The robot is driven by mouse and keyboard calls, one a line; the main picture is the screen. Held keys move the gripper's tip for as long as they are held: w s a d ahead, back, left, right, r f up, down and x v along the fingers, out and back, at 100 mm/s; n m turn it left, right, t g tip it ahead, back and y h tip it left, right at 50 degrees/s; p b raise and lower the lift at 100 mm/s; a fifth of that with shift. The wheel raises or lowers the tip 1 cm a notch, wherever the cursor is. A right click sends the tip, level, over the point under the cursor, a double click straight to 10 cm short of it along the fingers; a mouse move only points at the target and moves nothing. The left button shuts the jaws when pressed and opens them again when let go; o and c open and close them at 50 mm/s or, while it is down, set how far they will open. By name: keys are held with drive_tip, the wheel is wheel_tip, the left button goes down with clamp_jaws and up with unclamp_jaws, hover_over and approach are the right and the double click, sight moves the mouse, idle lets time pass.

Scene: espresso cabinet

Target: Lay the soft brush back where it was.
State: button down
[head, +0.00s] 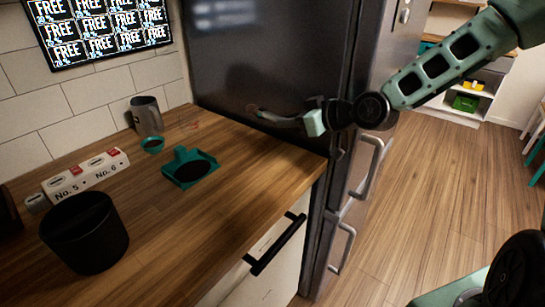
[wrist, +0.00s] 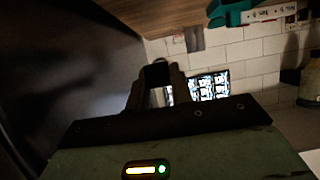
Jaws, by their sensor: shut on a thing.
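My gripper (head: 262,114) is raised in front of the dark fridge, beyond the right end of the wooden counter and apart from it. In the wrist view my gripper (wrist: 156,78) is shut on a small dark piece (wrist: 157,72), which I take to be the soft brush. Its bristles and full length cannot be made out. In the head view the held thing is too small and dark to tell from the fingers. No other brush shows on the counter.
The wooden counter (head: 230,165) holds a teal tray (head: 190,168), a small teal bowl (head: 152,145), a metal cup (head: 147,115), a white No. 5/No. 6 block (head: 87,172) and a black bin (head: 85,232). The fridge (head: 265,60) stands close behind my gripper. The counter's front right is clear.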

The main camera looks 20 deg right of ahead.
sight(290, 160)
wheel_tip(290, 160, down, 9)
drive_tip(key=shift+f, duration=0.2)
idle(0.4)
drive_tip(key=shift+f+b, duration=0.2)
drive_tip(key=shift+b, duration=0.1)
drive_tip(key=c, duration=1.2)
unclamp_jaws()
drive_tip(key=shift+c, duration=0.2)
drive_tip(key=shift+r, duration=0.15)
drive_tip(key=shift+s+d+r, duration=0.1)
drive_tip(key=shift+r, duration=0.05)
drive_tip(key=v, duration=1.1)
drive_tip(key=shift+s+d+r+p, duration=0.2)
drive_tip(key=shift+s+p, duration=0.1)
drive_tip(key=shift+p, duration=0.15)
